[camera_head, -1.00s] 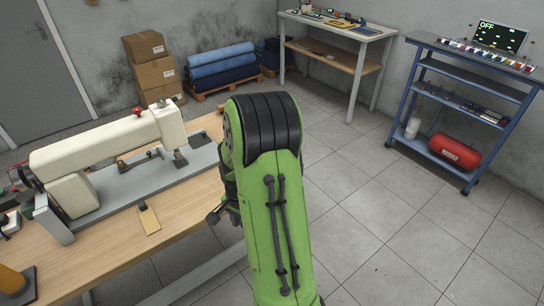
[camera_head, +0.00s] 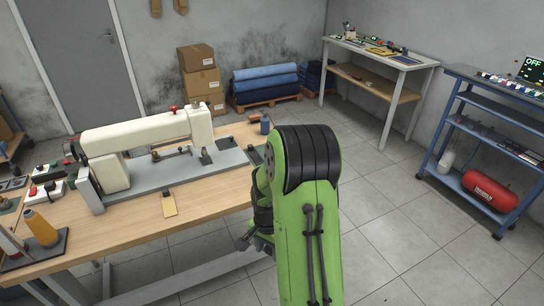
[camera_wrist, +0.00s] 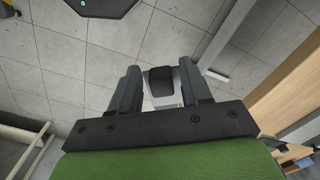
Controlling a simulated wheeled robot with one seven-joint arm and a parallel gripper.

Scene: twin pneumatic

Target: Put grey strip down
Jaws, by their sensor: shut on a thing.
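My gripper (camera_wrist: 160,68) is shut on the grey strip (camera_wrist: 164,98), which has a light grey body and a dark end and sits between the two fingers in the wrist view. Bare floor tiles show beyond it. In the head view my gripper (camera_head: 256,238) is mostly hidden behind my green arm, by the front right side of the wooden table (camera_head: 215,198). The held strip cannot be made out there. A tan strip with a dark end (camera_head: 169,204) lies on the table in front of the sewing machine (camera_head: 145,140).
A blue shelf cart (camera_head: 470,130) with a red tank (camera_head: 489,190) is at right. Table in front of the machine is mostly clear.

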